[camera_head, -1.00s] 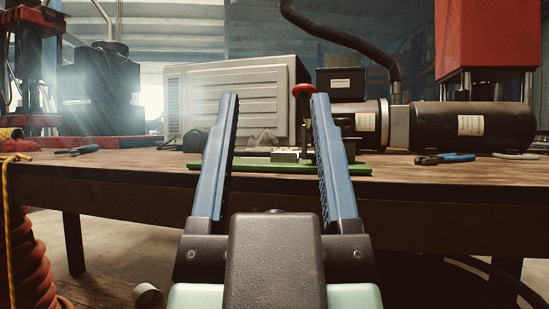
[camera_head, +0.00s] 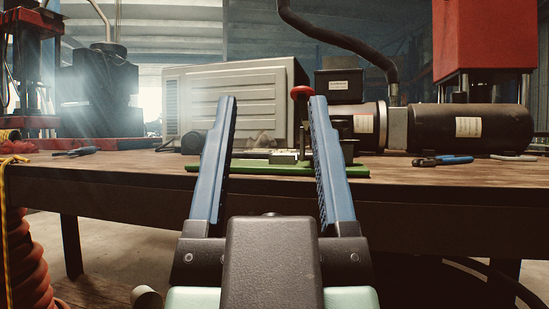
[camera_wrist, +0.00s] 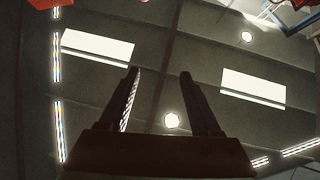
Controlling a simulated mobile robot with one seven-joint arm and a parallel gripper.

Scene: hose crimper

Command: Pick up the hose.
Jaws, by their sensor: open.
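My gripper (camera_head: 273,98) is open and empty, its two blue fingers pointing up and forward in front of the bench. It also shows open in the wrist view (camera_wrist: 159,72), against the ceiling, with nothing between the fingers. Several hose-like things show, and I cannot tell which one is the task's hose. A red coiled hose (camera_head: 26,265) hangs at the lower left. A dark hose or cable (camera_head: 505,280) curves near the floor at the lower right. My gripper touches none of them.
The wooden bench (camera_head: 120,170) spans the view. On it are a green-based device with a red knob (camera_head: 301,92), a grey louvred box (camera_head: 235,95), a black motor (camera_head: 500,125), blue-handled pliers (camera_head: 455,160) and other pliers (camera_head: 75,152).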

